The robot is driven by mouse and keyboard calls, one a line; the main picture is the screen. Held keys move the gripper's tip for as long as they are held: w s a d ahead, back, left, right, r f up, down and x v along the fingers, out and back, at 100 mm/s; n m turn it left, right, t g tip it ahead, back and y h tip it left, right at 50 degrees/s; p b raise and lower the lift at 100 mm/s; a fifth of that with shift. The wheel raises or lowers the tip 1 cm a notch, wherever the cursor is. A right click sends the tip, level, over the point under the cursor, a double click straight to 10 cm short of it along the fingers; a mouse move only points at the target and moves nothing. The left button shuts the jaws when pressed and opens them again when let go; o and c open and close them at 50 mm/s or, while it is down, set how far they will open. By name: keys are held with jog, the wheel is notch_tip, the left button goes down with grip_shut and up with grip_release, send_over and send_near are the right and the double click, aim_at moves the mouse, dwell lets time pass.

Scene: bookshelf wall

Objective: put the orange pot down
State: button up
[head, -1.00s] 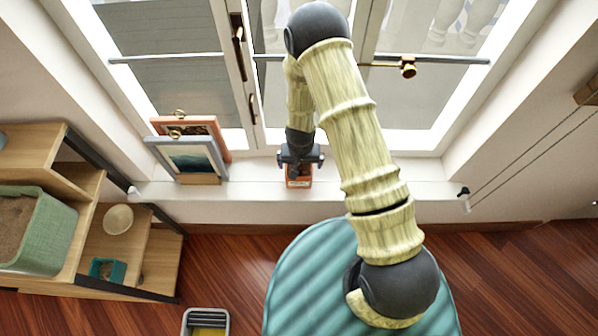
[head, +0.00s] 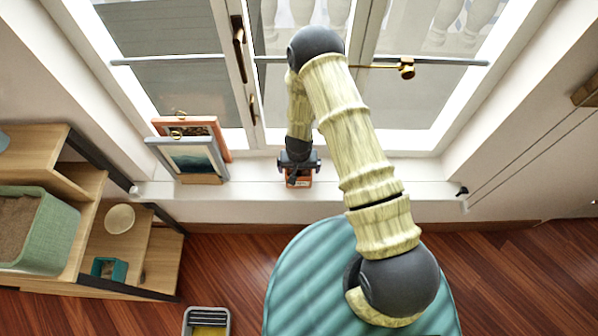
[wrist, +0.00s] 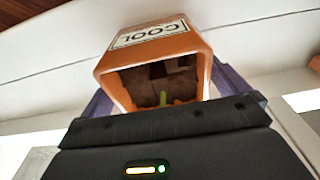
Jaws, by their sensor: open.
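The orange pot (head: 303,182) is at the white window sill (head: 350,190) in the head view, mostly hidden under my gripper (head: 298,170). In the wrist view the pot (wrist: 187,44) fills the middle, with a white "COOL" label, a hollow brown inside and a small green bit. My gripper's purple fingers (wrist: 166,92) show on both sides of the pot, partly behind my dark gripper body. The jaws are open around it. I cannot tell whether either finger touches the pot.
Two picture frames (head: 188,158) lean on the sill to the left. The window (head: 420,110) stands behind. A wooden shelf (head: 125,255) with a green planter (head: 52,240) is at the left. A grey bin (head: 207,318) is on the floor.

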jog(key=c, duration=1.4)
jog(key=shift+r+b, duration=0.3)
jog(key=shift+r, duration=4.75)
